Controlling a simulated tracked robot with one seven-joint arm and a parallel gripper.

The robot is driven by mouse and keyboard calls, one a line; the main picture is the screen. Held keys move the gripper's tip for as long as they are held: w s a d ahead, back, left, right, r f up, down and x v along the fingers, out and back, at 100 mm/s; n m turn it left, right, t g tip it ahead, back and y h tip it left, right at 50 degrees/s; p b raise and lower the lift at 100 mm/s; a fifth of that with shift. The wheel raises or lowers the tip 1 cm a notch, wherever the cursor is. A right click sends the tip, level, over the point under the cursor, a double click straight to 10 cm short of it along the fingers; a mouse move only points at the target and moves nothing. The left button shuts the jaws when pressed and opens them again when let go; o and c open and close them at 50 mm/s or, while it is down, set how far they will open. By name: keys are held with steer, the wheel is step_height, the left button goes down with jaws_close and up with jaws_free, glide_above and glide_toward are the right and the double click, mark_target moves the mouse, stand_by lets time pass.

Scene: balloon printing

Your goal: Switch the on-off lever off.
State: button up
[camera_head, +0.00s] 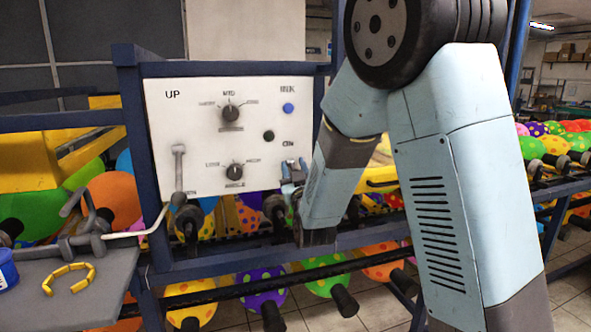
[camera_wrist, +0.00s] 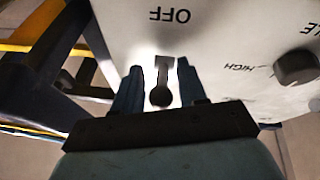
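The on-off lever (camera_wrist: 163,88), a short stem with a dark round knob, shows in the wrist view on the white control panel (camera_head: 208,120). The upside-down label OFF stands beyond its stem, apart from the knob. My gripper (camera_wrist: 158,92) is open, with one blue finger on each side of the lever and a visible gap to both. In the head view my gripper (camera_head: 293,171) is at the panel's lower right, below a partly legible ON label. I cannot pick out the lever there; the fingers and arm cover that spot.
A dial (camera_wrist: 297,66) sits beside the lever; the head view shows this lower dial (camera_head: 235,171) and an upper dial (camera_head: 230,113). A longer grey lever (camera_head: 179,170) is at the panel's left. A blue frame surrounds the panel; a grey table (camera_head: 95,300) stands at lower left.

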jaws_close()
steer(key=shift+a+f+t, duration=0.1)
steer(key=shift+f+t, duration=0.2)
steer(key=shift+t, duration=0.5)
steer(key=shift+o, duration=0.8)
jaws_free()
